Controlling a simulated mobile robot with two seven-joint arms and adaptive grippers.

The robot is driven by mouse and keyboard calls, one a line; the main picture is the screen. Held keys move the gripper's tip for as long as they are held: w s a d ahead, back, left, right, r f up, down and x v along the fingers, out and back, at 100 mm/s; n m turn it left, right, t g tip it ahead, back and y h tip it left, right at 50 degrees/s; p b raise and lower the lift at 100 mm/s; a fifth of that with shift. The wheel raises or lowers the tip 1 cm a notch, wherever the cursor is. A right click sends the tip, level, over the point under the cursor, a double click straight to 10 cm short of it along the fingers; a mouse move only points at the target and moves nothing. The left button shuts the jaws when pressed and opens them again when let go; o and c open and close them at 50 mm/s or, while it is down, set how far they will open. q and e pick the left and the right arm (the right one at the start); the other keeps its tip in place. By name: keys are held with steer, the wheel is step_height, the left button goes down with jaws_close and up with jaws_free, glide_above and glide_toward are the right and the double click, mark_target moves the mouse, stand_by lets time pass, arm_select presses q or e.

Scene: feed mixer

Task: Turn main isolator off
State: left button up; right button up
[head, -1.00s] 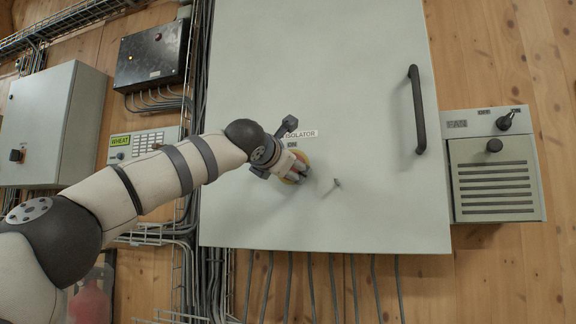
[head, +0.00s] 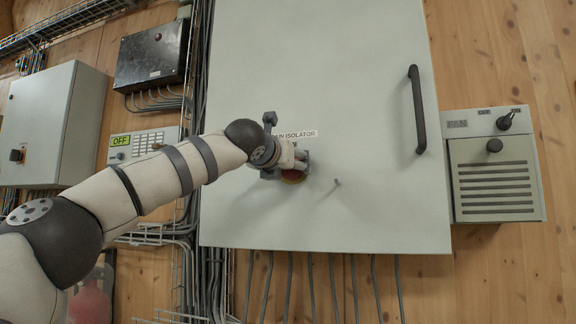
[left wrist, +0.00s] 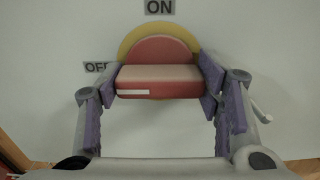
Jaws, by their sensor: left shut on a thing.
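The main isolator is a red rotary handle (left wrist: 160,78) on a yellow disc (left wrist: 128,45), mounted on a large grey cabinet door (head: 330,60). In the left wrist view its bar lies level, with the white mark at the left end, towards the partly hidden OFF label (left wrist: 96,67). The ON label (left wrist: 160,7) is above it. My left gripper (head: 298,164) is shut on the handle, one finger at each end of the bar. In the head view the gripper hides most of the handle; some red and yellow (head: 293,177) shows below. My right gripper is not in view.
A small key-like stub (head: 337,182) sticks out right of the isolator. A black door handle (head: 416,110) is farther right, before the fan box (head: 493,165). A keypad panel (head: 143,143) reading OFF and a black box (head: 152,55) are at left.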

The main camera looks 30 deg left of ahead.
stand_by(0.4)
arm_select(q)
steer(key=o, duration=1.2)
steer(key=shift+c, duration=0.2)
steer(key=v, duration=1.2)
steer(key=shift+f, duration=0.1)
